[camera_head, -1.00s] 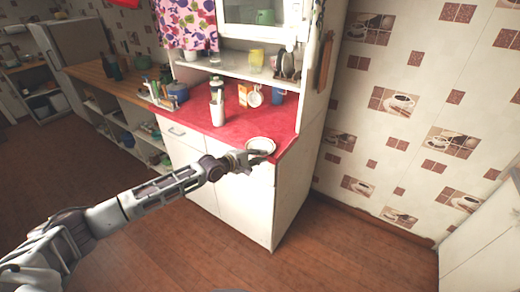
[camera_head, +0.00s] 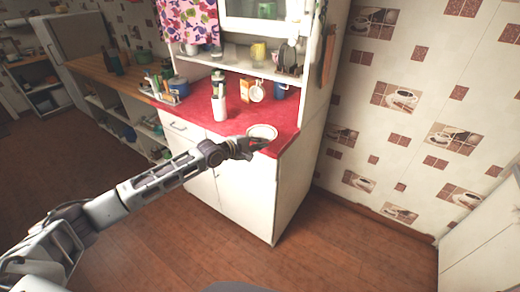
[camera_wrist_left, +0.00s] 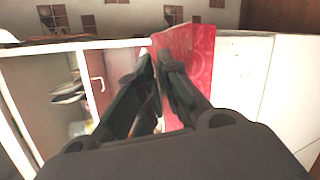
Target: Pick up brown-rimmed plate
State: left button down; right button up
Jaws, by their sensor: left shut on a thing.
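The brown-rimmed plate (camera_head: 262,131) is a small, round, pale dish near the front right corner of the red countertop in the head view. My left gripper (camera_head: 251,146) is shut on its near rim, and the plate appears to be held slightly above the red surface. In the wrist view, the dark fingers of my left gripper (camera_wrist_left: 158,62) are close together in front of the red top. The plate is mostly hidden there and I cannot make it out clearly. My right gripper is not in view.
The shelf of the white cabinet overhangs the back. The floor (camera_head: 340,245) to the right is clear.

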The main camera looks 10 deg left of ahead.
pick_arm(q)
jog(key=shift+r, duration=2.95)
jog(key=shift+f, duration=0.1)
